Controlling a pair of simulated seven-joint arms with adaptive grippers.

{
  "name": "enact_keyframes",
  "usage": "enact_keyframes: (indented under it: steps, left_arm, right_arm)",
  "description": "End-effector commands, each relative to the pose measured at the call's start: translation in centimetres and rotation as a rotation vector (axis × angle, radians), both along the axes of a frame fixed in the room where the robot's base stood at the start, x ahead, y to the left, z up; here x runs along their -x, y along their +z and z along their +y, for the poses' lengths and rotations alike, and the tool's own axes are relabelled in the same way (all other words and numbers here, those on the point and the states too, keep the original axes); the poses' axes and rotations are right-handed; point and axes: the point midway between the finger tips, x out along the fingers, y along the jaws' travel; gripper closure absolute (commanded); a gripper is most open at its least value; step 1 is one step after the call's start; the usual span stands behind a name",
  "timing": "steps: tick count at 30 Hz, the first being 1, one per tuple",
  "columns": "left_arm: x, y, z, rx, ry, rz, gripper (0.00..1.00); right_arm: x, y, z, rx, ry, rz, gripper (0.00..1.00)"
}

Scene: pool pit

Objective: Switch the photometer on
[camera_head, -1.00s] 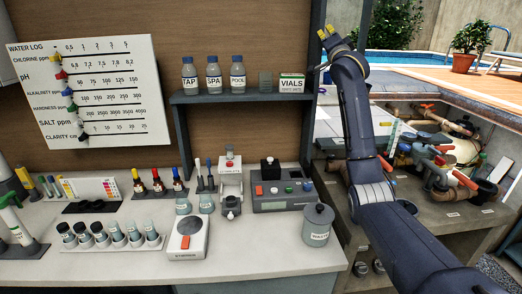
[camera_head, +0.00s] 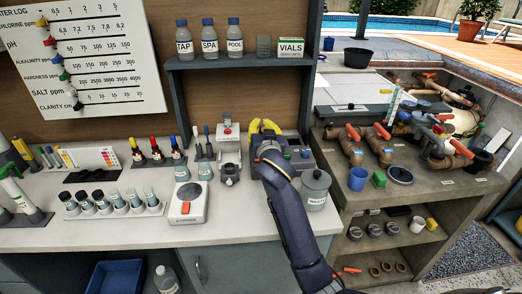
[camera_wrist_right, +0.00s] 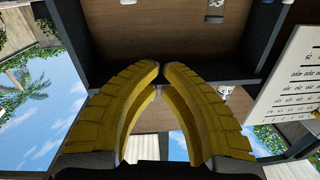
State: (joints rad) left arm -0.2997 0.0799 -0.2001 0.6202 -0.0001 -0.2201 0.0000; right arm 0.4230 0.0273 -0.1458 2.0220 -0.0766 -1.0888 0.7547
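The photometer (camera_head: 304,163) is a grey-green box on the counter, right of the middle in the head view. My right gripper (camera_head: 264,126) covers its left part, so its red button and most of its black top block are hidden. A green button shows at its right end. The right gripper's yellow fingers also show in the wrist view (camera_wrist_right: 161,68), tips together with nothing between them. I cannot tell whether the gripper touches the photometer; it appears above it. The photometer is not visible in the wrist view. My left gripper is out of view.
A stirrer (camera_head: 188,204) sits at the front. The shelf (camera_head: 240,62) with bottles hangs above. Bare counter (camera_head: 235,225) lies in front.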

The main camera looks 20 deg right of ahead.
Motion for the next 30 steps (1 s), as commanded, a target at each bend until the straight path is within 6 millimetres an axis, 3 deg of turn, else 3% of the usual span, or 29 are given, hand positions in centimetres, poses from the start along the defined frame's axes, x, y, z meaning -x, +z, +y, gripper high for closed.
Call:
enact_keyframes:
  steps: [1, 6, 12, 30]
  left_arm:
    - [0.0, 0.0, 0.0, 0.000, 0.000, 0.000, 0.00]
    - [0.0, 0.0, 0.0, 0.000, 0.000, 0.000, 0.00]
    - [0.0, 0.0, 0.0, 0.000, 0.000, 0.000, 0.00]
    - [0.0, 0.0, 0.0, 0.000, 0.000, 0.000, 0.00]
  right_arm:
    - [1.3, -1.3, 1.0, 0.015, 0.000, 0.022, 1.00]
    - [4.6, -4.0, 2.9, 0.072, -0.013, 0.077, 1.00]
    - [7.0, -5.5, 3.9, 0.109, -0.024, 0.115, 1.00]
    - [7.6, -6.0, 4.1, 0.122, -0.029, 0.127, 1.00]
